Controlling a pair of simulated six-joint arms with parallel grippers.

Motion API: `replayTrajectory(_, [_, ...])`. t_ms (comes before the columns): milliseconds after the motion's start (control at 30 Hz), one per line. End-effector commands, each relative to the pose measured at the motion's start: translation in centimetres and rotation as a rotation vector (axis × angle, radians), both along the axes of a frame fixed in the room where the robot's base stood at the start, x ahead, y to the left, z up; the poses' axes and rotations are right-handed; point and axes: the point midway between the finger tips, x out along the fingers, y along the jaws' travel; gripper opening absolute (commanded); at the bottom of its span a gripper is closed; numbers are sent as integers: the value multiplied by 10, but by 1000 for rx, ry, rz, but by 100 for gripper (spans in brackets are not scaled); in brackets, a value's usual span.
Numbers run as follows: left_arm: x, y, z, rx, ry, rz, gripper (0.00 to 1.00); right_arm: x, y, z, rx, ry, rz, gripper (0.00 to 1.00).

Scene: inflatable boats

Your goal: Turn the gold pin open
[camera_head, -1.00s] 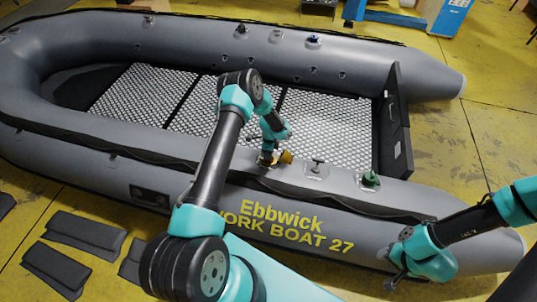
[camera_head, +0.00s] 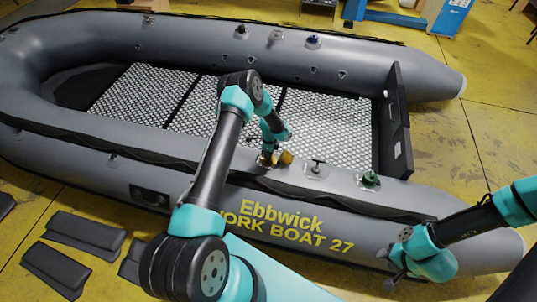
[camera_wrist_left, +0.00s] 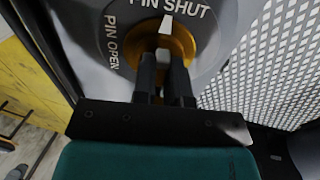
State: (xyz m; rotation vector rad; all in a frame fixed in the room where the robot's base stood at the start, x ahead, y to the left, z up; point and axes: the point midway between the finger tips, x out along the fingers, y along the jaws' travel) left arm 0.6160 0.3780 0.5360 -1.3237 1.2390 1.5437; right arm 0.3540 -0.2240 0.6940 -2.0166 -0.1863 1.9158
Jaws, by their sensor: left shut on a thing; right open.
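The gold pin (camera_head: 286,157) sits on the near tube of the grey boat, close to its inner edge. In the left wrist view the gold pin (camera_wrist_left: 183,42) is a round gold piece on a grey plate (camera_wrist_left: 120,72) lettered PIN SHUT at the top and PIN OPEN at the left. My left gripper (camera_head: 269,161) is shut on the gold pin; its dark fingers (camera_wrist_left: 166,62) cover the pin's middle in the wrist view. My right gripper (camera_head: 391,271) is open and empty by the boat's near side, at the lower right.
A blue fitting (camera_head: 313,41) is on the far tube. Dark pads (camera_head: 72,250) lie on the yellow floor at the lower left.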

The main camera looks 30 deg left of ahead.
Motion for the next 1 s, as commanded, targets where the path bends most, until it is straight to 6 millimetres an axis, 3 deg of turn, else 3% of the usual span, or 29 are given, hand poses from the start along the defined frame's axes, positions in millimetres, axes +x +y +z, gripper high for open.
replayTrajectory(467, [0, 0, 0, 28, 8, 143, 0, 0, 0, 0, 0, 0, 0, 43])
replayTrajectory(1000, [-2, -1, 1, 119, 32, 607, 0, 0, 0, 0, 0, 0, 0, 43])
